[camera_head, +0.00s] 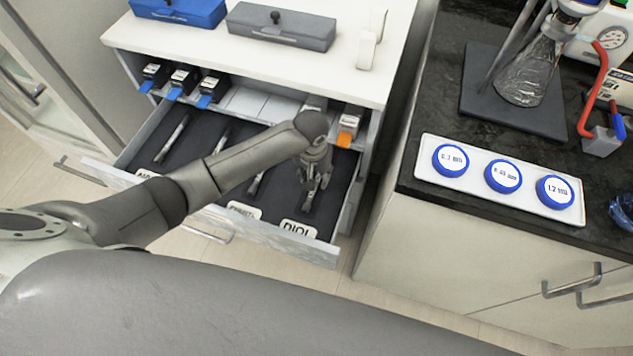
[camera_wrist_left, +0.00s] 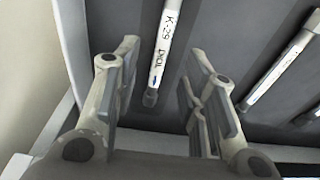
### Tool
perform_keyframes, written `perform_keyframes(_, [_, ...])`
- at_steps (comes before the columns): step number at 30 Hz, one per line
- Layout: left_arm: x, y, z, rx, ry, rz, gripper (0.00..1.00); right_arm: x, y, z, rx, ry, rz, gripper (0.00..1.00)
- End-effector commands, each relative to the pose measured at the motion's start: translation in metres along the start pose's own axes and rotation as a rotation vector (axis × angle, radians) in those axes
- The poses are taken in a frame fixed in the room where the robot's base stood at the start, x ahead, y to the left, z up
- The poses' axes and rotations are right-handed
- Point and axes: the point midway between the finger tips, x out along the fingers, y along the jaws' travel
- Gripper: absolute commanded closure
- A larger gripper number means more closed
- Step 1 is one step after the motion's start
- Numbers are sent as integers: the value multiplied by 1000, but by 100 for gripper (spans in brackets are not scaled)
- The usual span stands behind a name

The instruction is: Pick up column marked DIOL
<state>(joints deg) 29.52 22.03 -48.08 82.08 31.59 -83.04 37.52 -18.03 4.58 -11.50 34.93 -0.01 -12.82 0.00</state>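The DIOL column (camera_wrist_left: 163,45) is a thin white tube with "K-29 DIOL" lettering and a dark end. It lies in the open drawer (camera_head: 270,222), in the rightmost slot behind the DIOL label (camera_head: 298,228). In the head view my gripper hides most of this column. My left gripper (camera_head: 320,178) is above that slot, pointing down. In the left wrist view its fingers (camera_wrist_left: 160,95) are apart, and the column's lower end shows between them with gaps on both sides. Nothing is held. My right gripper is not in view.
Other columns (camera_head: 172,138) lie in slots to the left. Above the drawer are blue-tipped modules (camera_head: 182,80) and an orange-tipped one (camera_head: 348,128). The drawer's right wall is close to the gripper. A dark counter with a white tray (camera_head: 428,165) of blue-rimmed caps stands right.

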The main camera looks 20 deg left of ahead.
Motion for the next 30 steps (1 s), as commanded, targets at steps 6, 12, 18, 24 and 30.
perform_keyframes(6, [29, -2, -3, -1, -2, -2, 61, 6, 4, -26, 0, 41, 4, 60])
perform_keyframes(12, [48, -2, -4, 1, 0, -1, 61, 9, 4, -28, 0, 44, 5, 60])
perform_keyframes(18, [50, -2, -4, 1, 0, -1, 61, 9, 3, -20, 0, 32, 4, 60])
perform_keyframes(24, [49, -2, -4, 1, 0, 0, 79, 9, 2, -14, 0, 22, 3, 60])
perform_keyframes(30, [49, -2, -4, 0, 0, 0, 100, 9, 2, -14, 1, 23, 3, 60])
